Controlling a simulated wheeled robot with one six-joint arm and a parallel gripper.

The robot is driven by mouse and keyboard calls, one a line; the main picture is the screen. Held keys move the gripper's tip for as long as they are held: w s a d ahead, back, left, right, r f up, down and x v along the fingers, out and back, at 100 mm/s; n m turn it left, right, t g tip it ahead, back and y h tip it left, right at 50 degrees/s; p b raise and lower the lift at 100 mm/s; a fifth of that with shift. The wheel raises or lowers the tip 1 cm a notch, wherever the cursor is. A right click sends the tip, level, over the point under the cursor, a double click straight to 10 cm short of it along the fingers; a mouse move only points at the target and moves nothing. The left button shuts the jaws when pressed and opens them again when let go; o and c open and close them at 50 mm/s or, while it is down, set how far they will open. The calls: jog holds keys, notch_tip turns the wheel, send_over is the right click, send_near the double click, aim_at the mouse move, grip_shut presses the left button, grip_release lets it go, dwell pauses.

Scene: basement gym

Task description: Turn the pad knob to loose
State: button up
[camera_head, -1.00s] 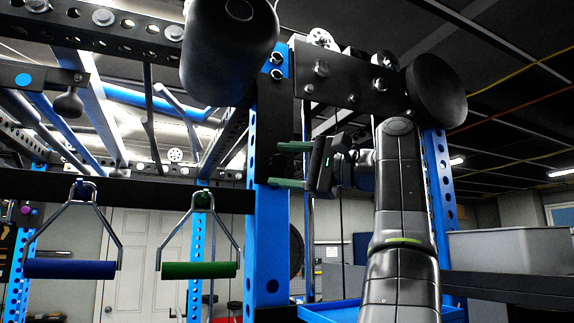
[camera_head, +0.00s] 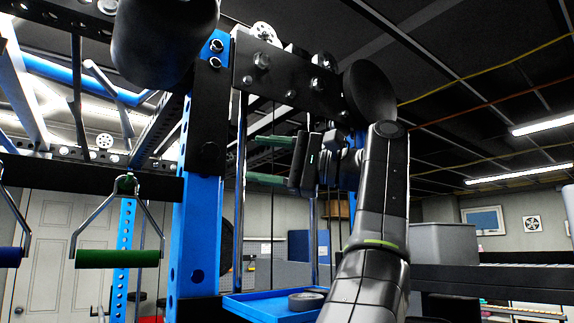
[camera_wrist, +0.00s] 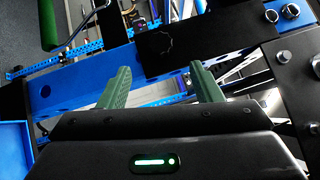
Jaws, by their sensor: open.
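A dark, lobed knob (camera_wrist: 157,44) sits on a black plate in the wrist view, ahead of my fingers. It is dark on dark, and I cannot read any marking or its setting. In the head view a dark round part (camera_head: 209,152), possibly the same knob, shows on the black plate of the blue upright (camera_head: 200,240). My gripper (camera_head: 250,160) has two green fingers pointing left, apart and empty, to the right of that upright. In the wrist view my gripper (camera_wrist: 163,80) has clear space between its fingertips. It appears not to touch the knob.
Black round pads (camera_head: 165,40) (camera_head: 370,92) hang near the crossbeam (camera_head: 285,75) above my arm. A green-grip handle (camera_head: 117,258) hangs at left. A blue tray (camera_head: 250,303) with a dark ring (camera_head: 306,300) is below. A grey bin (camera_head: 440,243) stands at right.

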aim_at(215, 153)
jog(key=v, duration=0.4)
jog(key=shift+d, duration=0.15)
dwell(0.5)
jog(key=p+x, duration=0.1)
jog(key=x, duration=1.3)
jog(key=shift+s, duration=0.1)
jog(key=shift+d+f, duration=0.1)
